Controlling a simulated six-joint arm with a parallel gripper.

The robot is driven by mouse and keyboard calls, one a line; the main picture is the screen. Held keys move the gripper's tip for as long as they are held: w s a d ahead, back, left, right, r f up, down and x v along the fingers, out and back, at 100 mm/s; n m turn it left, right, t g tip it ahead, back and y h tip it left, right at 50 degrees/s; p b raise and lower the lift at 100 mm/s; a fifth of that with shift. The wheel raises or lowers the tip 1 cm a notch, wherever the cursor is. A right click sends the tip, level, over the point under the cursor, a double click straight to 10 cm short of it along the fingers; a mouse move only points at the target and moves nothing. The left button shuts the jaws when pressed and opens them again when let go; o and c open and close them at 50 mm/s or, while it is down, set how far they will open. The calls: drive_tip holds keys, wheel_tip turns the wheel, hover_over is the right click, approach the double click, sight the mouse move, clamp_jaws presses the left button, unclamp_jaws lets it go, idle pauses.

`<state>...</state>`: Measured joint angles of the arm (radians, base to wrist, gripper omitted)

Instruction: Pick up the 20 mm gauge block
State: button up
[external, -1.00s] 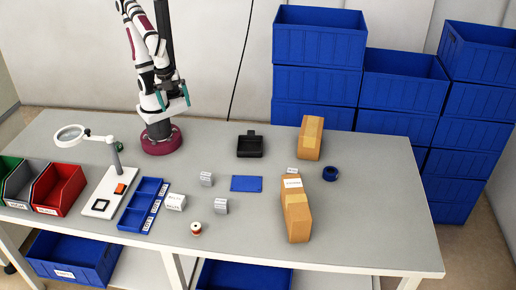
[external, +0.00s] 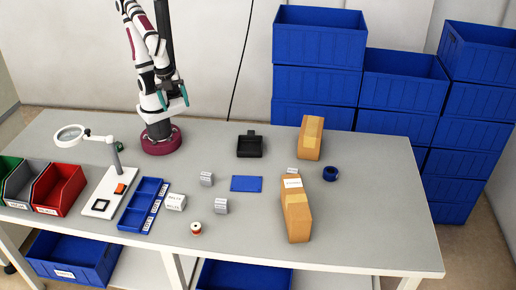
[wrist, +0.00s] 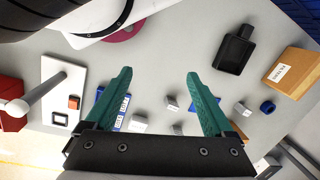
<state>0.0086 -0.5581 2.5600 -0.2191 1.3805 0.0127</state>
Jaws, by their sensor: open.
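Two small grey blocks with labels stand on the table in the external view, one farther back (external: 206,179) and one nearer the front (external: 221,206). A third small labelled block (external: 292,171) is partly hidden behind a cardboard box. The labels are too small to read, so I cannot tell which is the 20 mm gauge block. In the wrist view, small grey blocks show between and beside the fingers, one of them here (wrist: 172,103). My gripper (external: 174,103) is open and empty, high above the back left of the table; its teal fingers (wrist: 159,73) are spread apart.
Cardboard boxes (external: 297,212) (external: 310,138), a black tray (external: 249,147), a blue mat (external: 246,184) and a blue tape roll (external: 330,173) lie to the right. A white box (external: 175,202), blue divided tray (external: 139,210), magnifier lamp (external: 110,140) and red bin (external: 60,188) stand left.

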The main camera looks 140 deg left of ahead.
wheel_tip(320, 180, down, 3)
drive_tip(key=w+n+g+h, duration=0.1)
drive_tip(key=n+g+h, duration=0.25)
drive_tip(key=n, duration=0.25)
drive_tip(key=n+t+h, duration=0.9)
drive_tip(key=n+t, duration=0.3)
drive_tip(key=n, duration=1.3)
approach(206, 179)
drive_tip(key=x, duration=0.3)
drive_tip(key=f+x, duration=0.1)
drive_tip(key=x, duration=0.2)
drive_tip(key=s+x, duration=0.1)
drive_tip(key=x, duration=0.2)
drive_tip(key=shift+f, duration=0.4)
clamp_jaws()
